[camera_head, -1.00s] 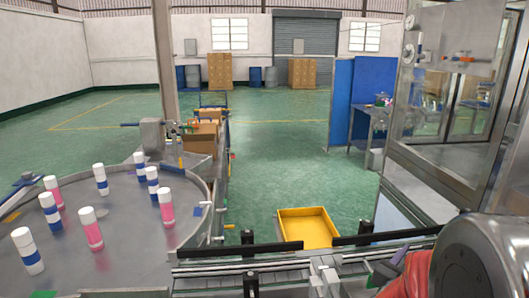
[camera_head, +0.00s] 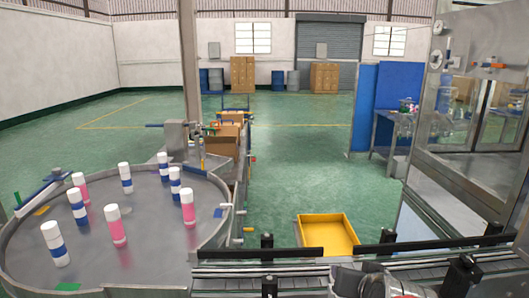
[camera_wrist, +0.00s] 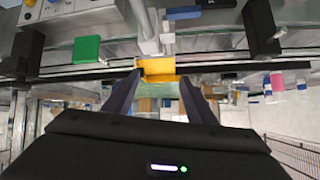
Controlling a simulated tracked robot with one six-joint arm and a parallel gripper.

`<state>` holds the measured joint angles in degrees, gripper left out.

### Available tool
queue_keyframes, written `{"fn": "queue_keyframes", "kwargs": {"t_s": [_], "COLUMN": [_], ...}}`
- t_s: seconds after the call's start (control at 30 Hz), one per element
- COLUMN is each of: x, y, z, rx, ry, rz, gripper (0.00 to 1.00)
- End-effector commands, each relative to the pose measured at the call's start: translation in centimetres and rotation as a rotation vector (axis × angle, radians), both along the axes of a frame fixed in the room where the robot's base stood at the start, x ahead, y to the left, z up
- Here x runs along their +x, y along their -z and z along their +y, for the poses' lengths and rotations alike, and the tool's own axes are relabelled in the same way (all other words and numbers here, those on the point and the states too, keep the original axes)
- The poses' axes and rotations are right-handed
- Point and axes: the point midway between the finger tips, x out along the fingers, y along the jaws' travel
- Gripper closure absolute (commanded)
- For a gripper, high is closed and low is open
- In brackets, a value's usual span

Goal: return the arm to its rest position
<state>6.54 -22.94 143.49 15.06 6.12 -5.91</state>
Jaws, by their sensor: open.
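My gripper (camera_wrist: 157,88) shows in the wrist view as two dark fingers spread apart, with nothing between them. Beyond the fingertips, a yellow tray (camera_wrist: 158,68) shows near the conveyor rails. In the head view, a grey and dark piece of my arm (camera_head: 372,282) shows at the bottom edge, in front of the conveyor. The fingers cannot be made out there.
A round steel table (camera_head: 150,250) at left holds several white-capped cans with blue or pink bodies. A conveyor (camera_head: 225,271) runs along the front. The yellow tray (camera_head: 328,236) lies on the green floor beyond it. A glass-panelled machine frame (camera_head: 462,200) stands at right.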

Motion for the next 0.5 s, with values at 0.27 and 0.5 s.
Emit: {"fn": "queue_keyframes", "kwargs": {"t_s": [0.27,0.5], "x": [-6.6,-13.2], "y": [-0.4,-0.3], "z": [3.7,4.7], "rx": [-0.022,-0.07], "ry": [-0.135,-0.2], "rz": [0.184,0.352], "gripper": [0.49,0.49]}}
